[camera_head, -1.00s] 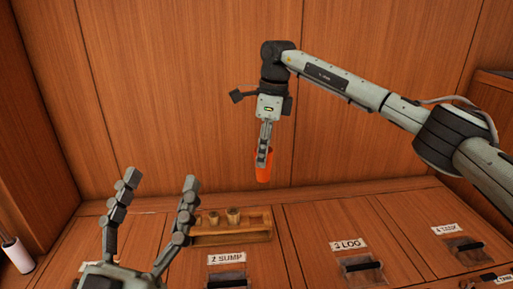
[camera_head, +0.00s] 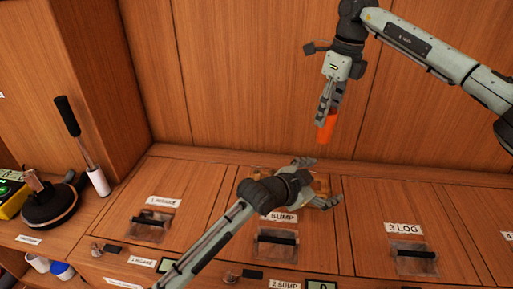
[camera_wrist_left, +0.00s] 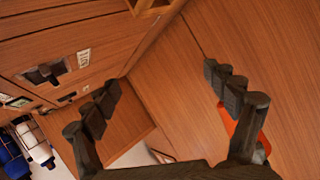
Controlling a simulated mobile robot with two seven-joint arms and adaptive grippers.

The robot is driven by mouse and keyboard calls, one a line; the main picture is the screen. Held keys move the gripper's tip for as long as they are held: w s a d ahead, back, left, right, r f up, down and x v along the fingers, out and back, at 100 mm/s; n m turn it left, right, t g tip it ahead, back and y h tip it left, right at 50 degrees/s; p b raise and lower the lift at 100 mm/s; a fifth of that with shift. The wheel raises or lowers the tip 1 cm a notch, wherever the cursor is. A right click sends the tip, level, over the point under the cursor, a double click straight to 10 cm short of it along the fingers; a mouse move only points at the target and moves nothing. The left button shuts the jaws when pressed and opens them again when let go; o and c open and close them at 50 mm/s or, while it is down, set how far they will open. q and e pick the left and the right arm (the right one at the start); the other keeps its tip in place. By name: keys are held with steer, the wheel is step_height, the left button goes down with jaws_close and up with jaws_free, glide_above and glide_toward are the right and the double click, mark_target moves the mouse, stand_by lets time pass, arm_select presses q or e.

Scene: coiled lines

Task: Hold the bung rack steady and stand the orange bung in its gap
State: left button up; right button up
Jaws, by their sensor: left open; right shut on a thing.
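The orange bung (camera_head: 326,131) hangs in the air in front of the back panel, held by my right gripper (camera_head: 328,110), which is shut on it. The light wooden bung rack (camera_head: 259,173) lies on the panelled top, mostly hidden behind my left arm and gripper; its bungs and gap cannot be made out. My left gripper (camera_head: 321,183) is open at the rack, with its fingers pointing right; contact cannot be told. In the left wrist view, part of the rack (camera_wrist_left: 152,8) shows at the top edge, outside the open fingers. The orange bung (camera_wrist_left: 264,142) shows partly behind the right-hand finger.
Labelled lids with dark handles line the top, among them a 3 LOG lid (camera_head: 415,250). A black-handled tool in a white holder (camera_head: 99,181) and a round black object (camera_head: 49,205) stand at the left. The air around the orange bung is clear.

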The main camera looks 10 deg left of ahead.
arm_select(q)
steer(key=w+a+f+m+g+y, duration=0.1)
steer(key=w+a+g, duration=0.1)
steer(key=w+a+f+m+g+y, duration=0.1)
steer(key=w+a+f+g+y, duration=0.1)
steer(key=w+a+f+m+g+y, duration=0.1)
steer(key=w+a+m+g+y, duration=0.1)
steer(key=shift+w+a+f, duration=0.3)
steer(key=shift+w+f, duration=0.05)
steer(key=shift+w, duration=0.05)
steer(key=a+r, duration=0.1)
steer(key=a, duration=0.1)
steer(key=a+r+g+y, duration=0.1)
steer(key=a, duration=0.1)
steer(key=w+a+m+g+y, duration=0.1)
steer(key=a, duration=0.1)
steer(key=shift+w+a+r, duration=0.1)
steer(key=shift+r, duration=0.3)
steer(key=a+r+g+y, duration=0.1)
steer(key=a+r, duration=0.1)
steer(key=a+r+g+y, duration=0.1)
steer(key=a+r, duration=0.1)
steer(key=a, duration=0.1)
steer(key=shift+a, duration=0.15)
step_height(320, 180, down, 12)
steer(key=shift+r, duration=0.1)
steer(key=shift+c, duration=0.5)
steer(key=c, duration=1.3)
arm_select(e)
step_height(320, 180, down, 15)
